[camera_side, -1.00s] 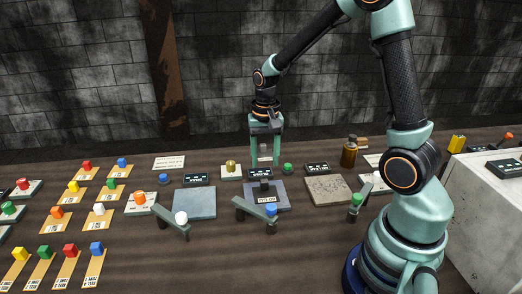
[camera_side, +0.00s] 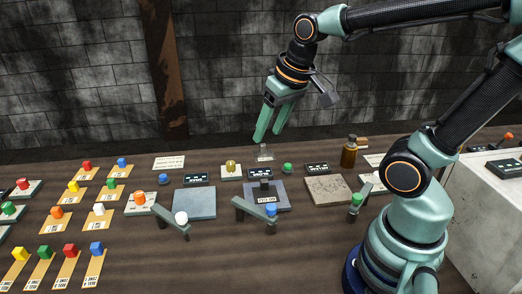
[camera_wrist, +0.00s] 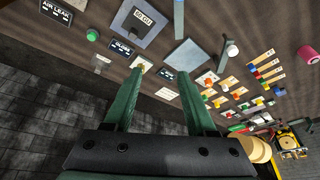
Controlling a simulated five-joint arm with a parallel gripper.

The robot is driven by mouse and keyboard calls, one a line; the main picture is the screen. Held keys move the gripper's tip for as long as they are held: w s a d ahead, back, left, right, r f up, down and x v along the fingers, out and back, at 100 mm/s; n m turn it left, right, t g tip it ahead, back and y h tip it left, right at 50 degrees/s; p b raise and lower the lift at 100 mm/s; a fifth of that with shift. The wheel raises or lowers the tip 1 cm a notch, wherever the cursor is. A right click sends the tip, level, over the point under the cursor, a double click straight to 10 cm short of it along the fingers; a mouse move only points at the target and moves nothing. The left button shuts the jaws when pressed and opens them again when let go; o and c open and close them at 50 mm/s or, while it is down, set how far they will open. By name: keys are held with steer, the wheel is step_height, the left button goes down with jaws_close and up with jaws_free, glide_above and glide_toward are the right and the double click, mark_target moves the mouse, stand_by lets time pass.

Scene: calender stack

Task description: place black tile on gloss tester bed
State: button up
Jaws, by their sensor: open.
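A grey-blue plate (camera_side: 282,203) lies mid-table in the side view, with a small black block (camera_side: 265,184) on its rear part and a display with a "GU" reading (camera_side: 266,199) in front. The same plate is at the top of the wrist view (camera_wrist: 126,27), with its reading (camera_wrist: 143,17) showing. I take it for the gloss tester bed; I cannot tell whether the block is the black tile. My gripper (camera_side: 268,138) is open and empty, tilted, above the rear of the table. Its spread fingers (camera_wrist: 158,84) point toward the table in the wrist view.
A small clear piece (camera_side: 264,154) stands below my fingers. A blue-grey plate (camera_side: 195,203) lies left and a stone slab (camera_side: 328,190) right. A lever with a blue knob (camera_side: 271,210) stands in front of the bed. A brown bottle (camera_side: 349,152) stands behind the slab.

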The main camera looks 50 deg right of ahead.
steer(key=shift+s+a+r+n+t, duration=0.25)
steer(key=shift+s+a+n+t, duration=0.15)
steer(key=shift+s+n, duration=0.2)
steer(key=shift+s+a+r+n+t, duration=0.3)
steer(key=shift+s+a+n, duration=0.15)
steer(key=shift+s+n, duration=0.1)
